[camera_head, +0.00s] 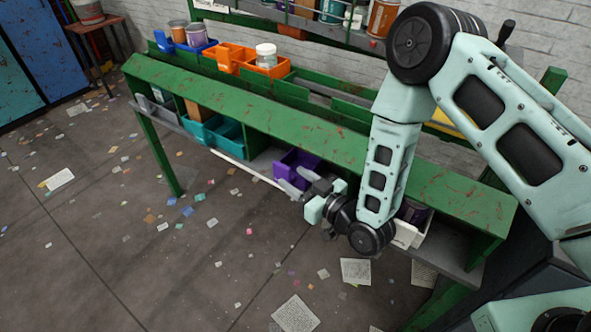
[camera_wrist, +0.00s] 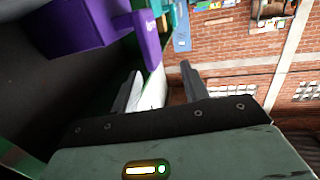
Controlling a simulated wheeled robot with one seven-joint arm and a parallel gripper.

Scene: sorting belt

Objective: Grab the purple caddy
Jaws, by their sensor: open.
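The purple caddy (camera_head: 288,161) sits on the lower shelf of the green bench, partly hidden by my gripper. In the wrist view the purple caddy (camera_wrist: 85,28) fills the upper left, with its front part beyond and left of the fingertips. My gripper (camera_head: 294,181) is open in front of the caddy at the shelf's front edge. In the wrist view the two fingers of my gripper (camera_wrist: 161,76) stand apart, with no part of the caddy visibly gripped. Whether a finger touches the caddy cannot be told.
The green bench (camera_head: 240,105) has an overhanging top above the shelf. A teal bin (camera_head: 226,140) stands left of the caddy; a white bin (camera_head: 408,234) is to the right. A pale strip (camera_head: 240,167) runs along the shelf edge. The littered floor in front is open.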

